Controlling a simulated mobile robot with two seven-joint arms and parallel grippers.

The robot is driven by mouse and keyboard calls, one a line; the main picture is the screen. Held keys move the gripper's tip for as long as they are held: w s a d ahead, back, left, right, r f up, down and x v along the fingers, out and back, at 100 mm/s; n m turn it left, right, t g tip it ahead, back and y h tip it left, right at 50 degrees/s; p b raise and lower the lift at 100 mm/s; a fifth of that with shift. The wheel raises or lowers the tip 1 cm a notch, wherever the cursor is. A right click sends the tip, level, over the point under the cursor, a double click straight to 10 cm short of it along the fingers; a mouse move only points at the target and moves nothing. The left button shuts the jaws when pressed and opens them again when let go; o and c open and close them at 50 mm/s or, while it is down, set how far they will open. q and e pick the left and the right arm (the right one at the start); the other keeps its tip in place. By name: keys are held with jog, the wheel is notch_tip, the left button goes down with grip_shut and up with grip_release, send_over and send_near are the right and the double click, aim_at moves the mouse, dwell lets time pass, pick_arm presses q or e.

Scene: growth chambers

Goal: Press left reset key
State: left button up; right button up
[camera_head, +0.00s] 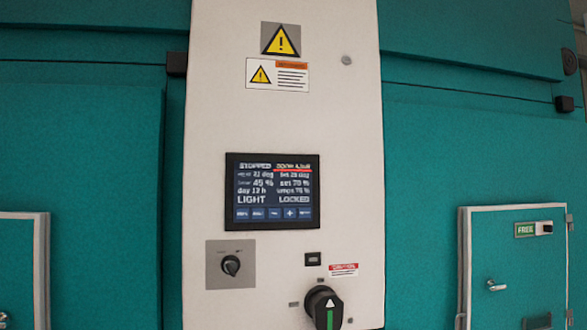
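A black-framed display panel (272,204) is set in the white control column in the head view. Its text includes STOPPED, LIGHT and LOCKED, with a red line under the upper right text. A row of small blue keys runs along its lower edge, with the leftmost key (242,214) at the left end. The key labels are too small to read surely, so I cannot tell which one is the reset key. Neither of my grippers is in view.
Below the display are a small rotary switch (231,265) on a grey plate, a small black fitting (312,259) and a large black rotary knob (324,308) that sticks out. Teal doors flank the white column (350,130). A hatch (513,265) marked FREE is at right.

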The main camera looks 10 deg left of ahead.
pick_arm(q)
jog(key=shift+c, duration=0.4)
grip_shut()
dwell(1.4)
